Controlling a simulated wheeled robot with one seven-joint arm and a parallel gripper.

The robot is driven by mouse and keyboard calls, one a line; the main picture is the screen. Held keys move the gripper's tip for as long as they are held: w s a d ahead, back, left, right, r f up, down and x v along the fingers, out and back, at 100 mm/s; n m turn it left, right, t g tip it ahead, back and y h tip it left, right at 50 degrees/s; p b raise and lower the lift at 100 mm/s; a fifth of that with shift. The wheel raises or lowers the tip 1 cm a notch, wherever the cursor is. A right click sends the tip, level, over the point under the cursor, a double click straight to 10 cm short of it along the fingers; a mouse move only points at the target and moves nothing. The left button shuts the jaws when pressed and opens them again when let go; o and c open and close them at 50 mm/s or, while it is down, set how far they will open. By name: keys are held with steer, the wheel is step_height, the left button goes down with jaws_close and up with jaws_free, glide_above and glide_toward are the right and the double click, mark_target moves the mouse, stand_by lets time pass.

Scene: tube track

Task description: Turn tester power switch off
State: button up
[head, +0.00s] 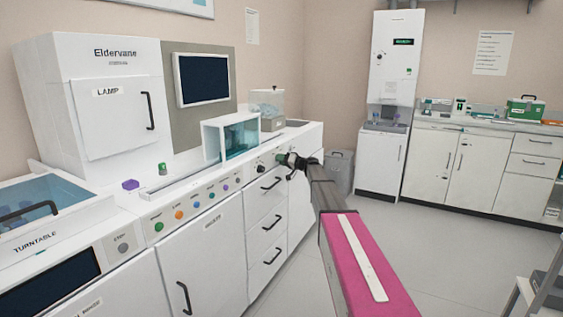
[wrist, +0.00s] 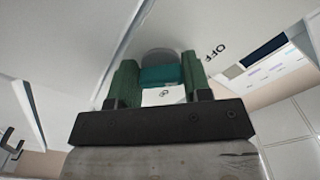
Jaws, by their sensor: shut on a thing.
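My gripper (head: 288,160) is at the front panel of the white bench, right of the row of coloured buttons. In the wrist view its two green fingers (wrist: 159,75) are shut on the teal handle of the power switch (wrist: 160,76). The switch's round grey base (wrist: 158,56) sits on the white panel behind the handle. A smaller mark below the handle is only partly readable. In the head view the gripper hides the switch.
A black knob (head: 261,167) is on the panel just left of my gripper. Drawers with black handles (head: 271,222) lie below. A clear-fronted teal box (head: 240,137) stands on the bench above. The floor (head: 440,250) to the right is open.

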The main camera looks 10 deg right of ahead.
stand_by(0.3)
steer(key=o, duration=0.9)
